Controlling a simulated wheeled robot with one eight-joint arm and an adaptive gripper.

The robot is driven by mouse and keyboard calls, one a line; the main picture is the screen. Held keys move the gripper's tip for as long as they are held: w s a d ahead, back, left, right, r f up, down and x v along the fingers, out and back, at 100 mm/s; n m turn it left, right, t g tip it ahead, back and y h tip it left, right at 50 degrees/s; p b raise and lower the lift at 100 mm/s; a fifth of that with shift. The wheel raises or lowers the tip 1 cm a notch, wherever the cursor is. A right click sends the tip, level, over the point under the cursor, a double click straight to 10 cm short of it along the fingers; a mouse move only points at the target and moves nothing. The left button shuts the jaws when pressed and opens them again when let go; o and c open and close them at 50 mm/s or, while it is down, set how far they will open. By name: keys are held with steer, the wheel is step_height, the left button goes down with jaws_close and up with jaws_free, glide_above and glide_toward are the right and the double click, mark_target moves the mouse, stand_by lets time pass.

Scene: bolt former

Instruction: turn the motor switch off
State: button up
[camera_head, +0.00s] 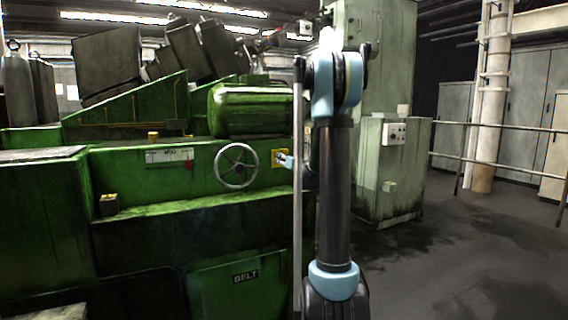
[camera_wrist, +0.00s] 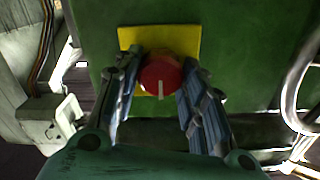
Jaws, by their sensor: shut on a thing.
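The motor switch is a red round knob (camera_wrist: 161,74) with a white mark, set on a yellow plate (camera_wrist: 187,38) on the green machine. In the wrist view the white mark points toward the bottom of the picture. My gripper (camera_wrist: 158,84) has its two fingers on either side of the knob and is shut on it. In the head view the yellow plate (camera_head: 275,158) shows right of the handwheel, with my gripper (camera_head: 284,159) at it. The knob is mostly hidden there by the gripper.
A handwheel (camera_head: 236,166) is left of the switch, close to my gripper; its rim shows at the right of the wrist view (camera_wrist: 292,85). A green cabinet (camera_head: 392,170) stands right of my arm. The floor (camera_head: 440,265) at the right is clear, with a railing behind.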

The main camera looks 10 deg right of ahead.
steer(key=shift+d+m, duration=0.1)
steer(key=shift+m, duration=0.3)
steer(key=m, duration=0.8)
steer(key=shift+d, duration=0.15)
steer(key=m, duration=0.5)
steer(key=shift+d+f+m, duration=0.1)
steer(key=shift+f+m, duration=0.05)
steer(key=shift+m, duration=0.15)
steer(key=shift+f+m, duration=0.1)
steer(key=shift+m, duration=1.6)
steer(key=o, duration=1.1)
